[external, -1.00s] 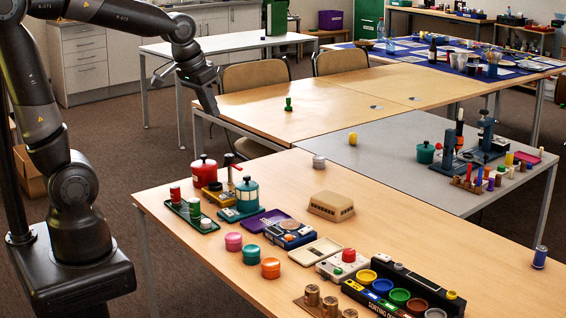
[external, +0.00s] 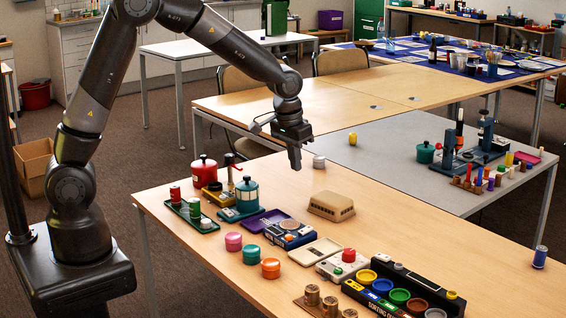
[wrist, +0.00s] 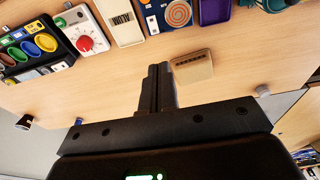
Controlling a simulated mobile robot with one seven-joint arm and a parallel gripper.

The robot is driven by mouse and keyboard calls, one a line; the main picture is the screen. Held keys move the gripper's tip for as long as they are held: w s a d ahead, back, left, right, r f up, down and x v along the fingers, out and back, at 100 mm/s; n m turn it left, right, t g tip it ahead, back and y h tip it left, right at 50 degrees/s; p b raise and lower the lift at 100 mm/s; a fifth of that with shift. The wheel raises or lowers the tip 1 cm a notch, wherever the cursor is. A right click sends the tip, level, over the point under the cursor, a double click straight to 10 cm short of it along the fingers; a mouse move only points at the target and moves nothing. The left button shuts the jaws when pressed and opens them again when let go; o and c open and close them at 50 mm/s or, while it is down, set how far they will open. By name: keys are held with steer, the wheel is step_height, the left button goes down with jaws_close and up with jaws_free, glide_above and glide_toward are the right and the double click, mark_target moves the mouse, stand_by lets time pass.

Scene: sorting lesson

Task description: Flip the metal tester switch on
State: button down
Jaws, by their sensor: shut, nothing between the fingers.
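A blue box with an orange-brown spiral on top, which looks like the metal tester (external: 289,234), lies on the wooden table. It also shows at the top edge of the wrist view (wrist: 154,20), partly cut off. I cannot make out how its switch is set. A pale box with a red knob (external: 335,268) stands in front and to the right of it; it also shows in the wrist view (wrist: 72,26). My gripper (external: 295,167) is shut and empty, pointing down above the table, behind the blue box. Its fingers are together in the wrist view (wrist: 158,68).
A tan vented block (external: 331,207) stands beside the blue box, near my fingers in the wrist view. Red and teal pots (external: 203,171) and coloured jars (external: 233,241) stand to the left. A black sorting tray (external: 440,300) is at the front right. Bare table lies right of the block.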

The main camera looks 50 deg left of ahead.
mark_target(309, 227)
steer(key=shift+w+d+f, duration=0.35)
steer(key=shift+d+f, duration=0.05)
steer(key=shift+f, duration=0.35)
steer(key=shift+w+d+f, duration=0.35)
steer(key=shift+d+f, duration=0.05)
steer(key=shift+f, duration=0.3)
steer(key=f, duration=0.4)
steer(key=w+f, duration=0.1)
steer(key=f, duration=0.4)
steer(key=w+f, duration=0.1)
steer(key=f, duration=0.3)
steer(key=shift+f, duration=0.4)
